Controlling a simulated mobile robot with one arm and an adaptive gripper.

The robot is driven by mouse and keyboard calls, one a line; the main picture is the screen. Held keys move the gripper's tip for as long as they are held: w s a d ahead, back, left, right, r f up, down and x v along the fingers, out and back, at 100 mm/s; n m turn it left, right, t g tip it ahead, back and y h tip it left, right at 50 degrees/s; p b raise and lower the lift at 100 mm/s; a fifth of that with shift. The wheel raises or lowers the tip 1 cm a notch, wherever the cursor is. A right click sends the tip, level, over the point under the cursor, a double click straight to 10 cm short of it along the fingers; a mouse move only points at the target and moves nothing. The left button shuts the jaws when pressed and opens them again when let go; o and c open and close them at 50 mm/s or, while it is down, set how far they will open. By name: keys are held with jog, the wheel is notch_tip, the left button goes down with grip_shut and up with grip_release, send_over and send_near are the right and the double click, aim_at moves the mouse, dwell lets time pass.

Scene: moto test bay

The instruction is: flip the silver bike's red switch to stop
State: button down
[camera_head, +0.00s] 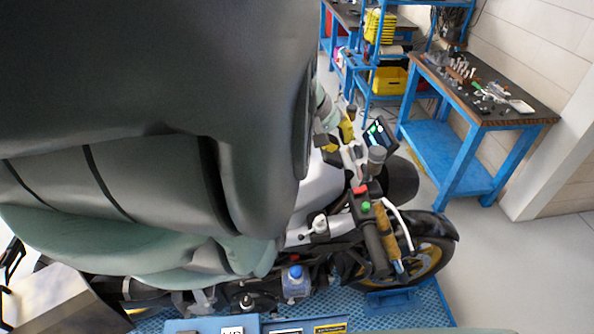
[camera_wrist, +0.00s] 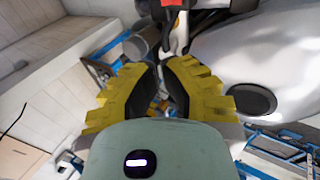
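The silver bike (camera_head: 322,187) stands at the centre of the head view, partly hidden behind my arm. Its red switch (camera_head: 360,189) sits on the near handlebar, just above a green button (camera_head: 366,208). My gripper (camera_head: 339,137) has yellow fingers and is beyond the red switch, near the dash and the far side of the handlebar. In the wrist view, my gripper (camera_wrist: 159,66) shows a narrow gap between its fingers with nothing held. A red part (camera_wrist: 172,3) shows at the top edge there; the switch's position cannot be told.
The bike's lit display (camera_head: 376,132) and the brown-gripped lever side (camera_head: 388,236) are close by. A blue workbench (camera_head: 470,122) with tools stands at the right. A yellow bin (camera_head: 389,80) is on a shelf behind. Open floor lies right of the bike.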

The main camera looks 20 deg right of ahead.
jog(key=shift+s+a+m+g+y, duration=0.25)
jog(key=shift+s+g+y, duration=0.2)
jog(key=shift+s, duration=0.35)
jog(key=b, duration=0.6)
send_over(360, 190)
jog(key=w+a, duration=0.2)
jog(key=f, duration=0.8)
jog(key=shift+s+d+f, duration=0.1)
jog(key=shift+s+d, duration=0.15)
jog(key=shift+p+x, duration=1.05)
jog(key=shift+p, duration=0.2)
jog(key=shift+p+x, duration=0.65)
jog(key=shift+x, duration=0.55)
jog(key=shift+d, duration=0.15)
jog(key=shift+w+d+f+b, duration=0.1)
jog(key=shift+f+b, duration=0.15)
jog(key=shift+b, duration=0.75)
jog(key=shift+y, duration=0.25)
